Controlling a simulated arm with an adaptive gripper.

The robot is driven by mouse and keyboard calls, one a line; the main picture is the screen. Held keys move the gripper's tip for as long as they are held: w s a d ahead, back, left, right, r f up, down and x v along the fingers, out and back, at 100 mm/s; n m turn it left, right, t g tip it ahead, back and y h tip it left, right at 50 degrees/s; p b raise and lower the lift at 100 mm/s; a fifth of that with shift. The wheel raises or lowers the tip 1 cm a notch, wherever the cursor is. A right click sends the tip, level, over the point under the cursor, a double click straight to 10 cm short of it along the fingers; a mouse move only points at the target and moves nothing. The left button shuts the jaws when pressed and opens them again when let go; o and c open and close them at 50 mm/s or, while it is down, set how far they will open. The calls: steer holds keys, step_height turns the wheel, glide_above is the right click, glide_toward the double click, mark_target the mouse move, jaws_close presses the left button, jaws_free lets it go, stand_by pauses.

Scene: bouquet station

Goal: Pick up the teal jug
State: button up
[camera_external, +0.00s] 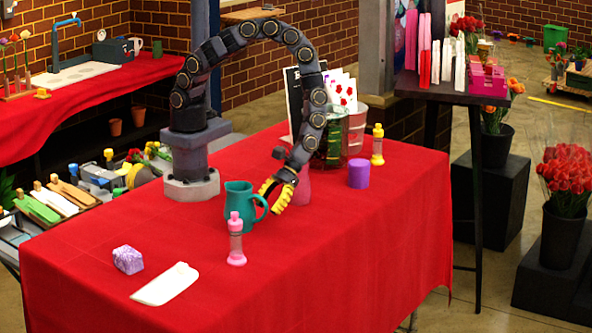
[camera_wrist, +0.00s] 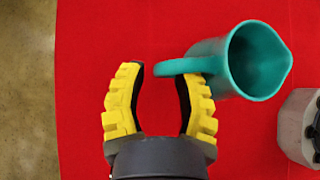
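The teal jug (camera_external: 238,204) stands upright on the red table, with its handle toward my gripper (camera_external: 269,198). My gripper's yellow fingers point down just right of the handle in the external view. In the wrist view, the jug (camera_wrist: 262,62) is at the upper right, with its open mouth visible. My gripper (camera_wrist: 160,80) is open there. The handle reaches across the right fingertip into the gap between the fingers. I cannot tell whether the handle touches a finger. Nothing is held.
A purple patterned block (camera_external: 128,260) and white slab (camera_external: 165,284) lie front left. A purple cylinder (camera_external: 359,174), yellow bottle (camera_external: 377,146) and wire basket (camera_external: 334,150) stand behind right. The table's right front is clear.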

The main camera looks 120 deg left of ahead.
steer(key=shift+x, duration=0.8)
jaws_close()
steer(key=shift+r, duration=0.2)
